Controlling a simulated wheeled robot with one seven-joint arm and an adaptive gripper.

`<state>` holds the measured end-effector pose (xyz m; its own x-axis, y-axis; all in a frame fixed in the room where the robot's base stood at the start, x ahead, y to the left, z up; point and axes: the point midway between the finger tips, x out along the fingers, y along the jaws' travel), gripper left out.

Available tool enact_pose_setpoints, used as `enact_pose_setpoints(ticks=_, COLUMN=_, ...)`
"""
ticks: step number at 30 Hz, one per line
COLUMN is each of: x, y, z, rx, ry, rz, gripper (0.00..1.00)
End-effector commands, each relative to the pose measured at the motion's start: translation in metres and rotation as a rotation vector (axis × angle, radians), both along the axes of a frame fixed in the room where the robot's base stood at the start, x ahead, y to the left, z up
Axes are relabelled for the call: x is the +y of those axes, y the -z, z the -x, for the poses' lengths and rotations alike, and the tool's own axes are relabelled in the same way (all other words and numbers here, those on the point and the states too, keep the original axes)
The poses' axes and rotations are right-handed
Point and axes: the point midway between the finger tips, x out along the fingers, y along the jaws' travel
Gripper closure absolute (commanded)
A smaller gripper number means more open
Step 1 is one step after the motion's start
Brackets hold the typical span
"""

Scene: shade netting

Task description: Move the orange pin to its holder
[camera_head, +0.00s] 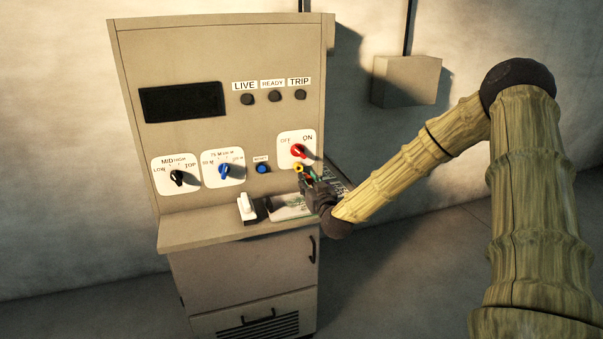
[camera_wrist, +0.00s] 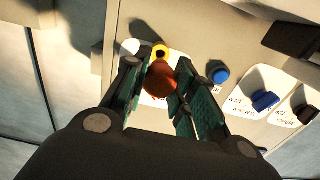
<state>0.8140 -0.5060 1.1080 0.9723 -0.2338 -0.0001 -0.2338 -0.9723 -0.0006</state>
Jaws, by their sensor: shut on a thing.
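My gripper (camera_wrist: 157,66) has its green-padded fingers around a rounded orange-red piece, which I take to be the orange pin (camera_wrist: 161,78). In the head view my gripper (camera_head: 308,174) is at the right of the cabinet front, just below the red OFF/ON knob (camera_head: 298,151). A yellow ring with a dark centre (camera_head: 299,169) shows at the fingertips; it also shows just beyond the orange piece in the wrist view (camera_wrist: 161,52). I cannot tell whether ring and pin touch, or which part is the holder. The fingers hide much of the pin.
The cabinet panel (camera_head: 220,60) carries a blue button (camera_head: 263,168), a blue knob (camera_head: 224,171) and a black knob (camera_head: 177,178). A white block (camera_head: 246,207) and a paper (camera_head: 289,206) are on the ledge below. A wall box (camera_head: 407,80) is behind my arm.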

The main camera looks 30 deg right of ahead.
Motion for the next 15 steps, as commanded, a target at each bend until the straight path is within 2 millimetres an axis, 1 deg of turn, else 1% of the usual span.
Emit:
enact_pose_setpoints(ticks=5, x=0.001, y=-0.001, z=0.004, rx=0.000, ry=-0.001, rz=0.000, gripper=1.00)
enact_pose_setpoints(ticks=15, x=0.006, y=0.000, z=0.024, rx=0.001, ry=0.000, rz=0.000, gripper=1.00)
